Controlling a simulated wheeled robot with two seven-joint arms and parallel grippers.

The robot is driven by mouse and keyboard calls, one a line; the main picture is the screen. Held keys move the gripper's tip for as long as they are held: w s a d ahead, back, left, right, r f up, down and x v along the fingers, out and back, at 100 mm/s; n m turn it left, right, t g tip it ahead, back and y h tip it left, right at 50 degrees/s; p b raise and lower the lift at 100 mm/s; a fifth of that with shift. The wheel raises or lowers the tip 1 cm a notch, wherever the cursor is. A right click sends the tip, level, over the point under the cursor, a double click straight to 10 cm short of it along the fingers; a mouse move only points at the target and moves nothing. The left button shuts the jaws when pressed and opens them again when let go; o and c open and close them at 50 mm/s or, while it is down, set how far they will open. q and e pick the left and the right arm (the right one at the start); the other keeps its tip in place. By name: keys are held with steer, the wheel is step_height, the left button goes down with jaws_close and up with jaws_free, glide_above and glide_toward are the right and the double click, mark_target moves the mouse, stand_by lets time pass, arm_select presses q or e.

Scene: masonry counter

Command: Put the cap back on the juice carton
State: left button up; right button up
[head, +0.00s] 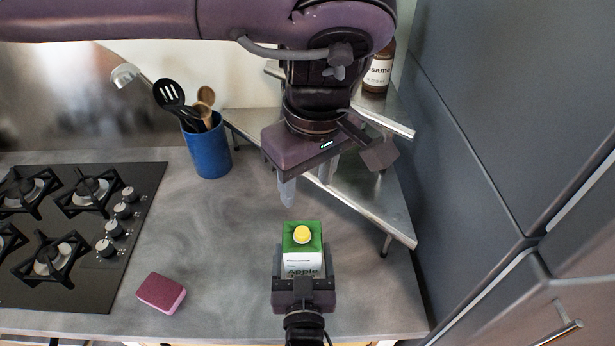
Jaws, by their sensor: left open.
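The juice carton (303,262) is green and white with "Apple" on its front. It stands upright on the counter near the front edge. The yellow cap (302,234) sits on top of the carton; I cannot tell how firmly it is seated. My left gripper (306,185) is open and empty, pointing down above and behind the carton, apart from the cap. My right gripper (303,284) comes from the front edge, with one finger on each side of the carton, and looks shut on it. It hides the carton's lower part.
A metal corner shelf (372,205) stands behind the carton, with a labelled brown jar (378,72) at the back. A blue utensil holder (208,150) is at back left. A gas hob (75,235) and pink sponge (161,293) lie left. Grey cabinets (500,110) close the right side.

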steer(key=shift+o, duration=1.1)
steer(key=shift+s+b, duration=1.3)
steer(key=shift+s, duration=2.6)
